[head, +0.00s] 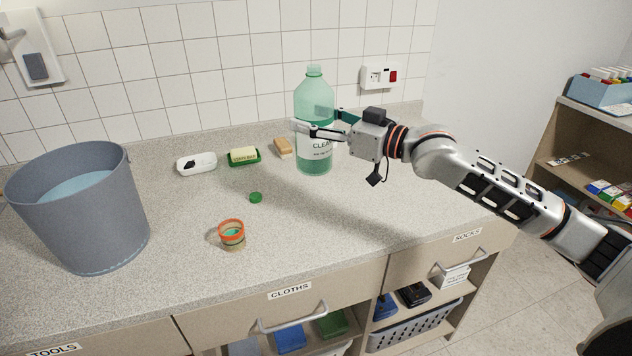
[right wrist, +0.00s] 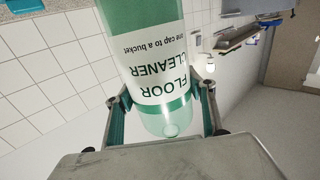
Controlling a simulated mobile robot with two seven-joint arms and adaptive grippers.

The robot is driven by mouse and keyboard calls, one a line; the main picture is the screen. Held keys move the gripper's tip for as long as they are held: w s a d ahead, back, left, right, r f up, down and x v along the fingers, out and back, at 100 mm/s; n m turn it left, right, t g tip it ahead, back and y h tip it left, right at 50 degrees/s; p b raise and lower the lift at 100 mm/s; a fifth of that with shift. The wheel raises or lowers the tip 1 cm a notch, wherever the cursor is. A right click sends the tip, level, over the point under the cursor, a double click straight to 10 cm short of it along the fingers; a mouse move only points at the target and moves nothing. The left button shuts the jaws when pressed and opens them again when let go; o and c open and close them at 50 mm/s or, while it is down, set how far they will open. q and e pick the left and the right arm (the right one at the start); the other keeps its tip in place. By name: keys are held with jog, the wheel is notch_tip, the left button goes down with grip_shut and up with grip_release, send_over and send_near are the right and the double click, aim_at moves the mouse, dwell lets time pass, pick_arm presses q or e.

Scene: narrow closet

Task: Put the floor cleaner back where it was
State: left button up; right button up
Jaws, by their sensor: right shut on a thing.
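The floor cleaner (head: 315,95) is a clear green bottle with a white label, upright over the back of the counter. No cap shows on its neck. My right gripper (head: 322,133) is shut around its upper body, with one finger on each side. In the right wrist view the floor cleaner (right wrist: 165,60) appears inverted between the fingers (right wrist: 163,100). I cannot tell whether its base touches the counter. A small green cap (head: 256,197) lies on the counter. My left gripper is not in view.
A grey bucket (head: 85,225) with bluish liquid stands at the left. An orange-rimmed cup (head: 232,240) stands near the front. The right counter (head: 400,195) is clear.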

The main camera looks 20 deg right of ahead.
aim_at(315, 154)
notch_tip(315, 154, down, 9)
jog(key=shift+r+b, duration=0.15)
jog(key=shift+b, duration=0.25)
jog(key=shift+f+b, duration=0.35)
jog(key=shift+f, duration=2.35)
jog(key=o, duration=1.7)
jog(key=shift+f, duration=0.15)
jog(key=shift+o, duration=0.7)
jog(key=v, duration=1.2)
jog(key=shift+r, duration=0.25)
